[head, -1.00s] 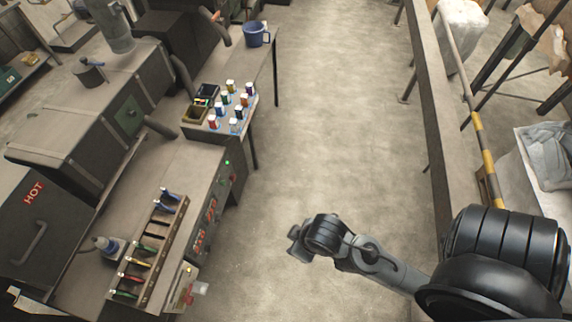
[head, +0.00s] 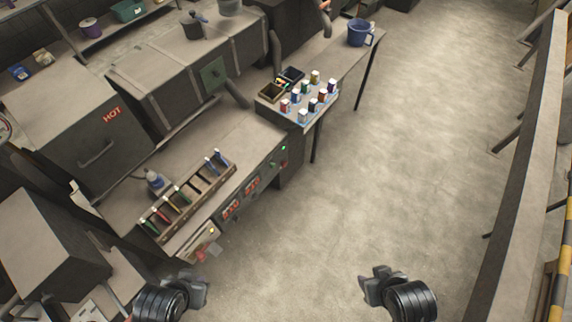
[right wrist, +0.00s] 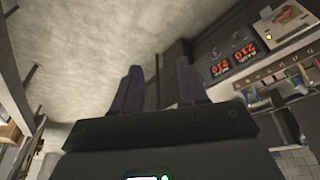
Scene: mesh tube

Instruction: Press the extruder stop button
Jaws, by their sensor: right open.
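The extruder's front control panel (head: 250,190) shows left of centre in the head view, with red lit number displays (head: 232,209). A green light (head: 283,148) and a small red spot (head: 284,163), possibly a button, sit at its far end. I cannot tell which control is the stop button. The displays also show at the upper right in the right wrist view (right wrist: 243,50). My right gripper (head: 374,282) is open and empty over the floor, to the right of the panel; its spread fingers (right wrist: 160,88) show up close. My left gripper (head: 200,290) is at the bottom left, near the bench's front end, its jaws unclear.
A box with a yellow light (head: 203,241) is at the bench's near end. A tool rack (head: 188,198) and a bottle (head: 155,180) stand on the bench. A machine marked HOT (head: 75,125) is behind. The aisle floor is clear.

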